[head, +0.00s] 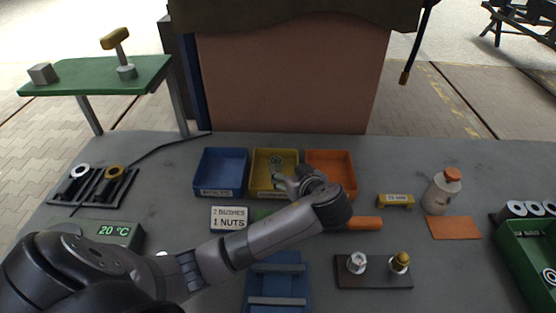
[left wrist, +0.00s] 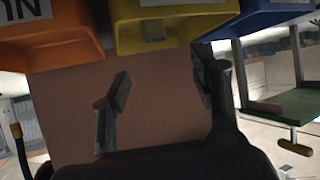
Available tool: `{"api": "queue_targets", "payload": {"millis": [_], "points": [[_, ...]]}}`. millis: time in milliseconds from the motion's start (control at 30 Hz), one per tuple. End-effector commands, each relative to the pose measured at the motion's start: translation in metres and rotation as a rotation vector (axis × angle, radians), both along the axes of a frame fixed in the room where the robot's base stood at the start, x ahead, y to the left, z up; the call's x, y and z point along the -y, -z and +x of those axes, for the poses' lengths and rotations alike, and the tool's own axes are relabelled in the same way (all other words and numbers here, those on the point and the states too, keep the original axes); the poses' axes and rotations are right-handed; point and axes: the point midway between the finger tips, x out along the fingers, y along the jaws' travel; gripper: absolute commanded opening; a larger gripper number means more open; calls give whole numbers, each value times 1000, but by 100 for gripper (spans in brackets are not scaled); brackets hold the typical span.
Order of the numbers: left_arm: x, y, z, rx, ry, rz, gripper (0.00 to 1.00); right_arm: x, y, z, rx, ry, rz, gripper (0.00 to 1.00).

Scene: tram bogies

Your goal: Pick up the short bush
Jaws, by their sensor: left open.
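Several grey ring-ended bushes (head: 517,208) lie in a row at the right edge; I cannot tell which is the short one. Another ring-ended piece (head: 549,275) shows in the green crate (head: 520,250). My left gripper (head: 297,181) is over the front of the yellow bin (head: 262,158) and the orange bin (head: 335,163), far left of that row. In the left wrist view its two fingers (left wrist: 160,78) are apart with nothing between them. Small grey pieces show in the yellow bin, partly hidden by the gripper. My right gripper is out of view.
A blue bin (head: 220,170) stands left of the yellow one. A sign (head: 229,218) reads 2 bushes, 1 nuts. A bottle (head: 442,190), a dark board with bolts (head: 373,282) and a blue fixture (head: 277,284) stand around. A black holder (head: 93,190) lies left.

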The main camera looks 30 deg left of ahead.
Motion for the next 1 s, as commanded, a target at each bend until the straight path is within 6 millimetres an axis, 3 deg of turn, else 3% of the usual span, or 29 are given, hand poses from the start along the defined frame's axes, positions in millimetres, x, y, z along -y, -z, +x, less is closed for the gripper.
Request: {"api": "queue_targets", "payload": {"millis": [200,433,1000], "points": [[-36,19,25,-1,-3,5,56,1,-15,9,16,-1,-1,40],[-53,34,39,1,0,0,56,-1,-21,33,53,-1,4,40],[-85,60,70,1,0,1,56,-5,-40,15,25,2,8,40]]}}
